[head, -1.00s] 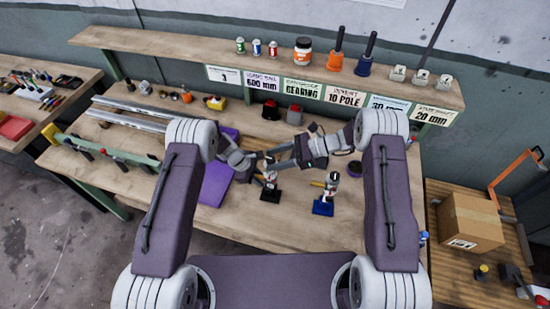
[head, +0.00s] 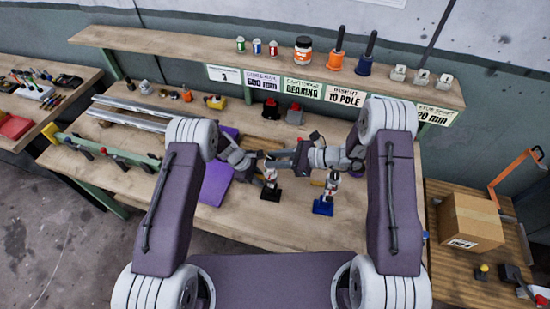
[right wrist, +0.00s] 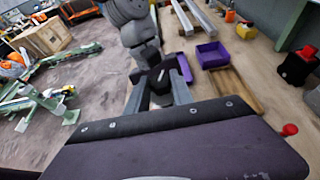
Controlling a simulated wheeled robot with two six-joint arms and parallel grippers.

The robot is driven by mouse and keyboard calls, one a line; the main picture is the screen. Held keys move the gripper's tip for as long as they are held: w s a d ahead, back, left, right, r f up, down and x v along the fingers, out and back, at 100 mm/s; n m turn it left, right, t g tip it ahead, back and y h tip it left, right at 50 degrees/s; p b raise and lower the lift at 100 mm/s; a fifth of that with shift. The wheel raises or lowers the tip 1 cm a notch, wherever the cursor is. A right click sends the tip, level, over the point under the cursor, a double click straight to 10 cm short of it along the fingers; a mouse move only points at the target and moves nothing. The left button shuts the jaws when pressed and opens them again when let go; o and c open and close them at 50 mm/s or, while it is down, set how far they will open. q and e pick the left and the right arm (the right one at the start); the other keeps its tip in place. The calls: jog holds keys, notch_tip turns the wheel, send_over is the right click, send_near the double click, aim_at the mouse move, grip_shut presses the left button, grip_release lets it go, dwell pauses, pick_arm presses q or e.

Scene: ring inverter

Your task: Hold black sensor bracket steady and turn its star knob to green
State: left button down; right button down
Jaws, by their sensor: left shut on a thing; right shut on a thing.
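The black sensor bracket (head: 271,194) stands upright on the bench in the head view, its black foot flat on the wood. My left gripper (head: 262,168) is shut at the bracket's upper part, coming in from the left. My right gripper (head: 272,158) reaches in from the right, just above it, with its fingers shut at the bracket's top. In the right wrist view, the right fingers (right wrist: 160,92) close around a small dark part, probably the star knob. The knob's star shape and any green mark are hidden or too small to tell.
A similar bracket with a blue foot (head: 323,207) stands to the right, below my right arm. A purple tray (head: 215,184) lies to the left. Black and red units (head: 270,109) stand behind the grippers. The bench front is clear.

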jog(key=c, duration=1.1)
grip_release()
jog(key=v, duration=1.2)
jog(key=shift+w+d, duration=0.1)
pick_arm(q)
jog(key=c, duration=1.3)
grip_release()
